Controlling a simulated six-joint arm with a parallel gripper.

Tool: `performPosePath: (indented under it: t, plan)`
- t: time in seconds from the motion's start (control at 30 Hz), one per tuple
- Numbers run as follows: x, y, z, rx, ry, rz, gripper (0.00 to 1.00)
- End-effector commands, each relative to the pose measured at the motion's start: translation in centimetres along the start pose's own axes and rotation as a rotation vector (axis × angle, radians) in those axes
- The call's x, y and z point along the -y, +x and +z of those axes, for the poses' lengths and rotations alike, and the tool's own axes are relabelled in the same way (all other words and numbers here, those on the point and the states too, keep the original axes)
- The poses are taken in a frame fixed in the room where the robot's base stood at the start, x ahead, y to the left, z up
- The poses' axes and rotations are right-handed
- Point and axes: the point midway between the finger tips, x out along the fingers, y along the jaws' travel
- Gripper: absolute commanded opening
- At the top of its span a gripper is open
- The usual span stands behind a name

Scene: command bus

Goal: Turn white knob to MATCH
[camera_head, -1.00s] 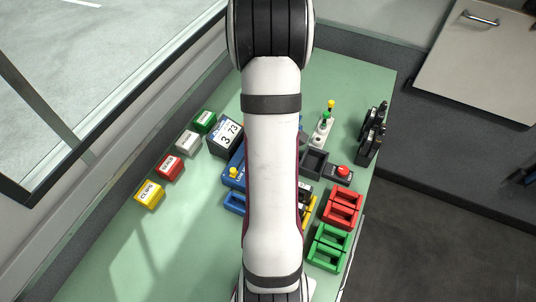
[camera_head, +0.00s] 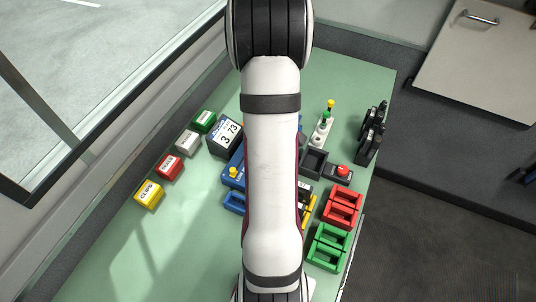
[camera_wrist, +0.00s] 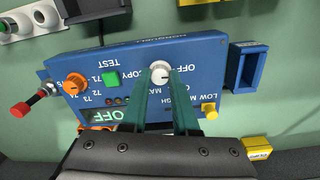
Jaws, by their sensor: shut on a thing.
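The white knob (camera_wrist: 160,71) sits on a blue control panel (camera_wrist: 190,55) in the wrist view, with OFF and MATCH-type lettering around it, partly covered. My gripper (camera_wrist: 160,76) has its two green fingers on either side of the knob and is shut on it. The panel's display (camera_wrist: 112,115) reads OFF in green. An orange knob (camera_wrist: 75,84) and a green button (camera_wrist: 110,79) are on the same panel. In the head view my arm covers most of the panel; its left part shows (camera_head: 235,178), and my gripper and the white knob are hidden.
A yellow knob (camera_wrist: 209,110) stands close to my right finger. A red-tipped lever (camera_wrist: 20,109) sticks out at the panel's left. Red trays (camera_head: 342,208), green trays (camera_head: 328,247) and a red button box (camera_head: 343,172) stand at right. The table's left front is clear.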

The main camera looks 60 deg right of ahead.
Motion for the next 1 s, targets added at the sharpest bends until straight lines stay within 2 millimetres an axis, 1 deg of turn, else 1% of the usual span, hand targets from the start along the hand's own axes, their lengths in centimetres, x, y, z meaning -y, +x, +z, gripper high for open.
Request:
performPosePath:
  t: [0.27, 1.0]
  plan:
    - [-0.01, -0.02, 0.02, 0.007, 0.211, 0.0, 0.0]
    - [0.0, 0.0, 0.02, 0.025, 0.917, 0.0, 0.0]
